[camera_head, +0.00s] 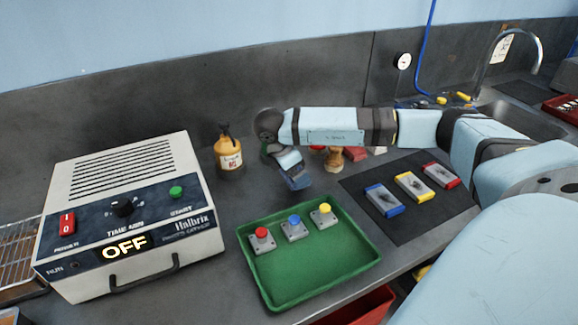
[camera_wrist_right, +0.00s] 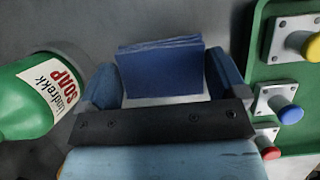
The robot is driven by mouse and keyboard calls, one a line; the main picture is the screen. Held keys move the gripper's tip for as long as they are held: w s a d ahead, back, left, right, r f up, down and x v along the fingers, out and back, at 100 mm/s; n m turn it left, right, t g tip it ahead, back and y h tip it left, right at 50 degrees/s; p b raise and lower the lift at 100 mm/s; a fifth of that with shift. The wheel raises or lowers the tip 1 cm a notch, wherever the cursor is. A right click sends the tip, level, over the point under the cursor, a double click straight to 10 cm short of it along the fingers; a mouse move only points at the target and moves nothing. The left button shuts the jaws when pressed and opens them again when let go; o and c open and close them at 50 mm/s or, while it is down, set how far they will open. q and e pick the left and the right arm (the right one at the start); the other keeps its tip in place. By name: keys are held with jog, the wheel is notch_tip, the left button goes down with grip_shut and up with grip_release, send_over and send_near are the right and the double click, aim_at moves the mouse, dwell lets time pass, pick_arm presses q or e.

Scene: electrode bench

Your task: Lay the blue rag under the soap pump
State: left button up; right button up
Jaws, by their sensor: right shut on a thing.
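My right gripper (camera_head: 292,172) is shut on the folded blue rag (camera_wrist_right: 162,68) and holds it above the bench, behind the green tray. The rag sits between both fingers in the right wrist view, where the gripper also shows (camera_wrist_right: 165,80). The soap pump (camera_wrist_right: 30,105), a green bottle with a white and red SOAP label, is left of the gripper in the right wrist view, apart from the rag. In the head view it is almost wholly hidden behind my right arm. My left gripper is not in view.
An amber bottle (camera_head: 229,155) with a dark top stands left of my right gripper. A green tray (camera_head: 318,275) holds red, blue and yellow knobbed pieces. A white power unit (camera_head: 130,215) reading OFF stands at left. A dark mat (camera_head: 404,232) with several coloured plates lies right.

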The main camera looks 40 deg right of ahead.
jog(key=w+f, duration=0.1)
jog(key=w+d+f, duration=0.1)
jog(key=w, duration=0.1)
jog(key=shift+f, duration=0.2)
jog(key=shift+s+r, duration=0.1)
jog(key=shift+s, duration=0.05)
jog(key=o, duration=0.7)
jog(key=v, duration=1.2)
jog(key=shift+a, duration=0.1)
